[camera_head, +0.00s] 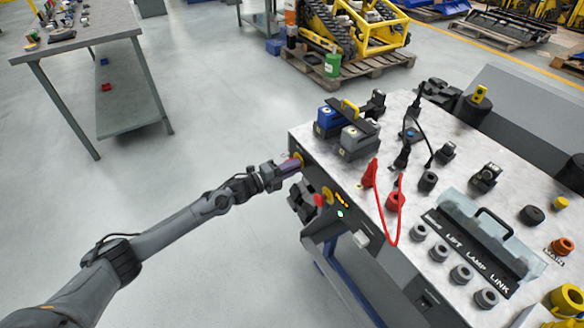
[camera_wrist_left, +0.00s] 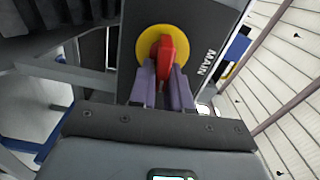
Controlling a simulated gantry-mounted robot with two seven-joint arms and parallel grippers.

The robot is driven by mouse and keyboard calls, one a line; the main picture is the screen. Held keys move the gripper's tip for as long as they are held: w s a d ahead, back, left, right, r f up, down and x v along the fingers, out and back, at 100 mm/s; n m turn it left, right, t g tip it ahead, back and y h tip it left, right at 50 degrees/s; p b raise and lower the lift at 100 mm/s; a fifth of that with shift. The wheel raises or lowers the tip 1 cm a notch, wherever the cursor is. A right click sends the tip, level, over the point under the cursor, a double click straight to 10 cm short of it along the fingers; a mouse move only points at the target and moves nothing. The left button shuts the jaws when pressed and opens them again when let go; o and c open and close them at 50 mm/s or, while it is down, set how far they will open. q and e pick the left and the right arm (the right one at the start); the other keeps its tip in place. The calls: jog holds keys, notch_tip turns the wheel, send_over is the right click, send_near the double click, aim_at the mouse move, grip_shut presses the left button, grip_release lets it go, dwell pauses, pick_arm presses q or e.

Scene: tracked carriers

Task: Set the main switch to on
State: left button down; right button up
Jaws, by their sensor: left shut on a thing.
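The main switch is a red handle (camera_wrist_left: 167,52) on a round yellow plate (camera_wrist_left: 148,42), with the label MAIN beside it in the left wrist view. The handle stands roughly upright in that picture. My left gripper (camera_wrist_left: 164,80) has its two purple fingers shut on the lower part of the handle, one on each side. In the head view, my left gripper (camera_head: 293,165) reaches the yellow plate (camera_head: 299,158) on the front face of the bench, near its left corner. The fingers hide most of the handle there. My right gripper is not in view.
The bench top (camera_head: 330,170) carries red cables (camera_head: 391,215), a toolbox-like panel (camera_head: 480,240) labelled LIFT, LAMP and LINK, and several knobs. A green light (camera_head: 340,214) glows on the front face. The floor to the left is clear up to a grey table (camera_head: 75,40).

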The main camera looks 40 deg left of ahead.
pick_arm(q)
jog(key=shift+f+m, duration=0.15)
jog(key=shift+m, duration=0.35)
jog(key=c, duration=1.2)
grip_release()
jog(key=shift+o, duration=0.2)
jog(key=p+v, duration=0.4)
jog(key=v, duration=0.7)
jog(key=shift+d, duration=0.15)
